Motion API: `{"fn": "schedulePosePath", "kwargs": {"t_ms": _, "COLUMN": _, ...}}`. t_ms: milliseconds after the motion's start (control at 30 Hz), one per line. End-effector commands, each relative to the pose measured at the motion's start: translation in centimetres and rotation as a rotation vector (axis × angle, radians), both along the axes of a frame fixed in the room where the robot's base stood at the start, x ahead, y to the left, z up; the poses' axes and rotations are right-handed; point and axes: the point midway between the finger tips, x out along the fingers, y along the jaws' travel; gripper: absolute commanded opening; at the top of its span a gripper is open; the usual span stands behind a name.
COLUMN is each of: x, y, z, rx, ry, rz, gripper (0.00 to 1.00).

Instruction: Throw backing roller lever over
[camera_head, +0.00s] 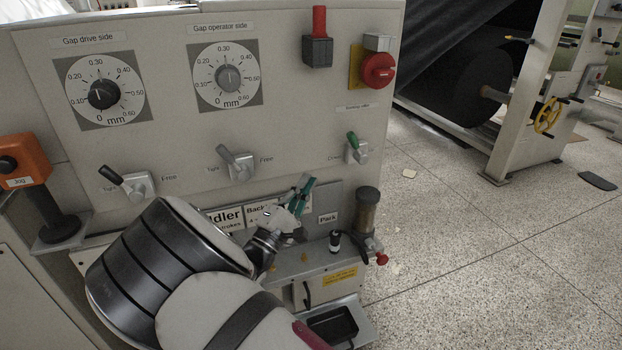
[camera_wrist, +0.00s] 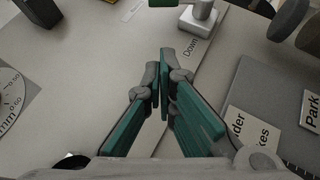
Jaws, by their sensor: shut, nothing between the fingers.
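The green-tipped lever (camera_head: 353,143) stands on a pale base on the right of the panel, with a "Down" label to its left. Its handle leans up and slightly left. In the wrist view its base (camera_wrist: 199,20) and a bit of green show at the top edge; most of the handle is cut off. My gripper (camera_head: 306,184) is below and left of this lever, apart from it. Its teal fingers are shut with nothing between them; the fingertips also show in the wrist view (camera_wrist: 160,68), pointing up toward the lever.
A black-handled lever (camera_head: 126,181) and a grey one (camera_head: 238,162) sit to the left. Two dials, a red-topped switch (camera_head: 318,38) and a red knob (camera_head: 378,70) are above. A shelf with a cylinder (camera_head: 367,212) lies below. Open floor is to the right.

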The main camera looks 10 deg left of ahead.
Motion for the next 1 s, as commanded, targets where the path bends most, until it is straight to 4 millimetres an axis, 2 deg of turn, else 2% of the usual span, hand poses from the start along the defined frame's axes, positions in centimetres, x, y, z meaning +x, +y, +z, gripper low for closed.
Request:
{"fn": "schedulePosePath", "kwargs": {"t_ms": 400, "x": 7.1, "y": -2.5, "z": 3.2, "rx": 0.002, "ry": -0.001, "rz": -0.002, "gripper": 0.00}}
{"fn": "schedulePosePath", "kwargs": {"t_ms": 700, "x": 8.0, "y": -5.3, "z": 4.8, "rx": 0.000, "ry": 0.002, "rz": -0.001, "gripper": 0.00}}
{"fn": "schedulePosePath", "kwargs": {"t_ms": 1000, "x": 8.2, "y": -5.6, "z": 5.1, "rx": 0.000, "ry": 0.001, "rz": 0.000, "gripper": 0.00}}
